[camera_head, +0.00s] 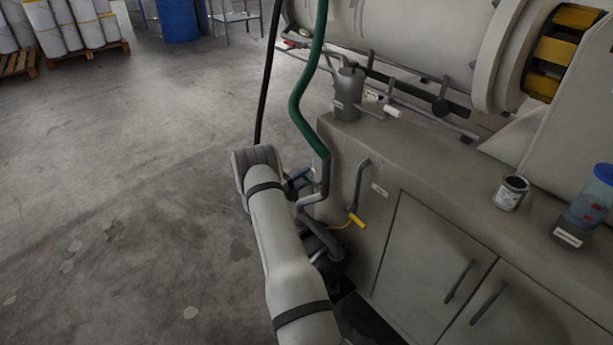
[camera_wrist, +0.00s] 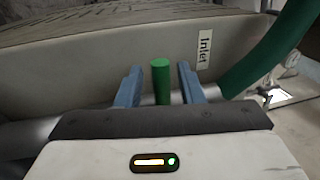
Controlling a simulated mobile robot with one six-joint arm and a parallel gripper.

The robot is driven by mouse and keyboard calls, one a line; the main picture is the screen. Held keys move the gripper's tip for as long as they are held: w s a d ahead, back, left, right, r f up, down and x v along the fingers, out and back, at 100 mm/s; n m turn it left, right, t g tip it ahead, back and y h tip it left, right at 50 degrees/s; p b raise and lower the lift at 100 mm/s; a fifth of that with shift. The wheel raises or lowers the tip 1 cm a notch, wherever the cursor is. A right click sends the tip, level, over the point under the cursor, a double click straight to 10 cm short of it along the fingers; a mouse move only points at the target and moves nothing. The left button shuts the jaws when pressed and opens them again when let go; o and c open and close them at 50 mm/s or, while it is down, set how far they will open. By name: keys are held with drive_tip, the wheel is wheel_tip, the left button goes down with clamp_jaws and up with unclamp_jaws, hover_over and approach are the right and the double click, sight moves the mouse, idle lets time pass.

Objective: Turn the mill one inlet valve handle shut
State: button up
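A green valve handle (camera_wrist: 161,82) shows in the wrist view as a round-ended bar, beside a grey surface with an "Inlet" label (camera_wrist: 203,52). My gripper (camera_wrist: 160,85) is open. Its two blue fingers stand on either side of the green handle, with a small gap on each side. In the head view my gripper (camera_head: 301,181) is beside the left end of the grey cabinet, near the green hose, mostly hidden behind my own arm. The green handle cannot be made out there. How far the valve is turned cannot be told.
A green hose (camera_head: 306,85) runs down close beside my gripper and shows in the wrist view (camera_wrist: 272,50). A yellow-tipped lever (camera_head: 357,220) is on the cabinet (camera_head: 440,240). An open can (camera_head: 511,193) stands on its top. The floor (camera_head: 120,180) at left is clear.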

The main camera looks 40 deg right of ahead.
drive_tip(key=a+f, duration=0.1)
drive_tip(key=a, duration=0.6)
drive_tip(key=shift+w+a+f+p, duration=0.2)
drive_tip(key=shift+a+f+p, duration=0.05)
drive_tip(key=shift+a+p, duration=0.1)
